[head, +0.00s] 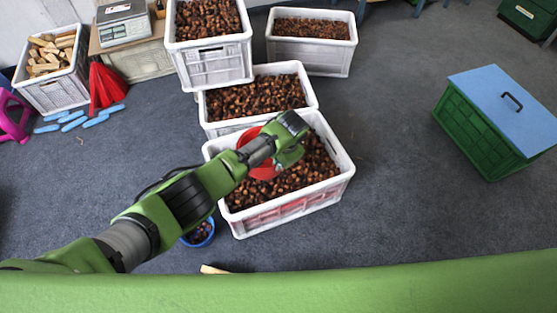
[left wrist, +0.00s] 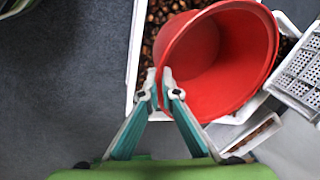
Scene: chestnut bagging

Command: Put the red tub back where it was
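The red tub (head: 258,171) is over the front white crate (head: 341,180) of chestnuts, partly hidden by my left arm in the head view. In the left wrist view the red tub (left wrist: 225,60) is tilted, with its mouth towards the camera, and its inside looks empty. My left gripper (head: 291,153) is at the tub; in the left wrist view its fingertips (left wrist: 160,84) are close together on either side of the tub's rim, pinching it. Whether the tub touches the chestnuts is hidden. My right gripper is not in view.
Several white crates of chestnuts stand behind, one (head: 210,63) raised. A blue bucket (head: 203,238) is on the floor by the front crate. A green box with a blue lid (head: 503,100) stands right. A scale (head: 124,27) is back left. Floor between crates and green box is clear.

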